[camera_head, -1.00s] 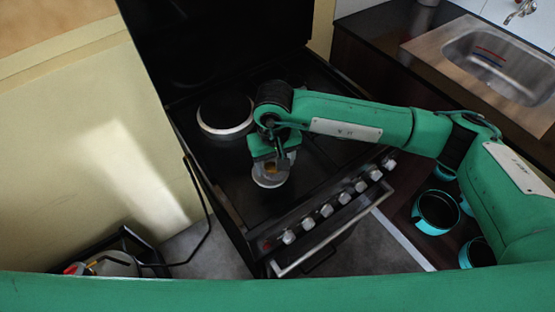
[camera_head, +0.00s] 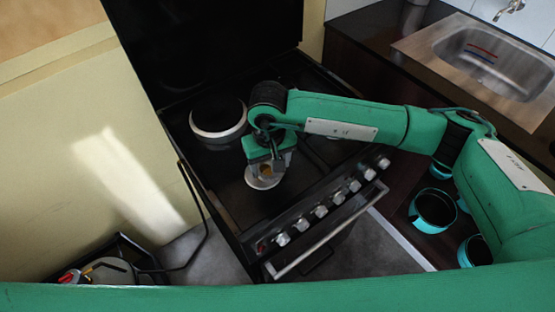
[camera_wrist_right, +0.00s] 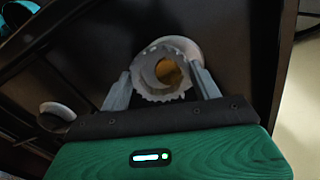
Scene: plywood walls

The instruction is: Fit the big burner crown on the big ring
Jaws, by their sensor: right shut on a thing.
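My right gripper (camera_head: 268,160) is shut on the big burner crown (camera_wrist_right: 150,88), a grey toothed ring that sits between the two fingers in the wrist view. A pale ring (camera_wrist_right: 190,48) on the dark cooktop shows just behind the crown, partly covered by it. I take it to be the big ring. It also shows below the gripper in the head view (camera_head: 262,183). A brass-coloured centre shows through the crown's opening. The crown overlaps the ring off-centre in the wrist view; I cannot tell whether they touch. My left gripper is not in view.
A large dark round burner or pan with a silver rim (camera_head: 218,134) stands on the cooktop left of the gripper. Several knobs (camera_head: 320,211) line the stove's front. Teal pots (camera_head: 434,226) stand at right, below the sink counter (camera_head: 400,65).

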